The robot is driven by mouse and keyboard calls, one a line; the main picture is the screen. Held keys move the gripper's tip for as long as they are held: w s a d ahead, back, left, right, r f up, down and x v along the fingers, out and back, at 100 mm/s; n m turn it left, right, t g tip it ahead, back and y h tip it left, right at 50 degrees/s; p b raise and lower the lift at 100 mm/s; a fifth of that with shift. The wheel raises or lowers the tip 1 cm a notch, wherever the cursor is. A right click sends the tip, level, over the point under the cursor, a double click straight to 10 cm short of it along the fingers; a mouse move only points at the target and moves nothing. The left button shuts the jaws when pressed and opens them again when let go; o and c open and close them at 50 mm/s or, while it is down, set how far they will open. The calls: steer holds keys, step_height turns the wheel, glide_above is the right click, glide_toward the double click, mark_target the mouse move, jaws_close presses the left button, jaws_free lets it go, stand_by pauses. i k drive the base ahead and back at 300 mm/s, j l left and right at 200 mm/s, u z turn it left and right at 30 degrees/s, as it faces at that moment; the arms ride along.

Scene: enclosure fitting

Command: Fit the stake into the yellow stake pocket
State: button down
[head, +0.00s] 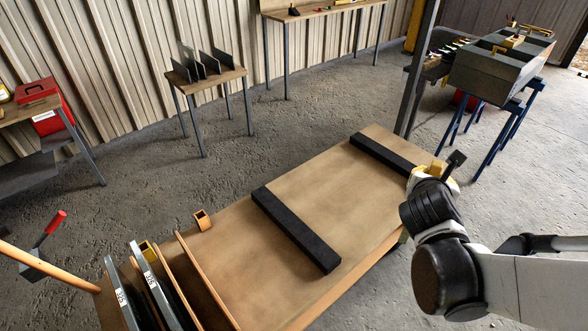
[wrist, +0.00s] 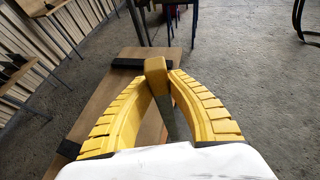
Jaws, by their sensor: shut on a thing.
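My gripper (wrist: 163,75) has curved yellow fingers, closed around the stake (wrist: 168,112), which has a yellow block-like top and a grey shaft between the fingers. In the head view my gripper (head: 437,168) is at the right, over the far right edge of the wooden bench (head: 230,265). A small hollow orange-yellow pocket (head: 203,219) sits at the bench's left edge, apart from the gripper. A brighter yellow piece (head: 148,250) shows partly behind upright panels; I cannot tell its shape.
Two black bars (head: 295,228) (head: 383,155) lie across the bench, with bare wood between them. Grey panels (head: 150,285) and wooden slats (head: 207,280) stand at its near left end. A small table (head: 207,80) and a grey box on blue trestles (head: 500,72) stand farther off.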

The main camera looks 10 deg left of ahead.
mark_target(149, 257)
steer(key=i+u, duration=0.15)
steer(key=u, duration=0.25)
steer(key=i+u, duration=0.15)
steer(key=u, duration=0.3)
steer(key=i+u, duration=0.15)
steer(key=u, duration=0.25)
steer(key=i+l+u, duration=0.15)
steer(key=u, duration=0.3)
steer(key=i+u, duration=0.25)
steer(key=u, duration=0.2)
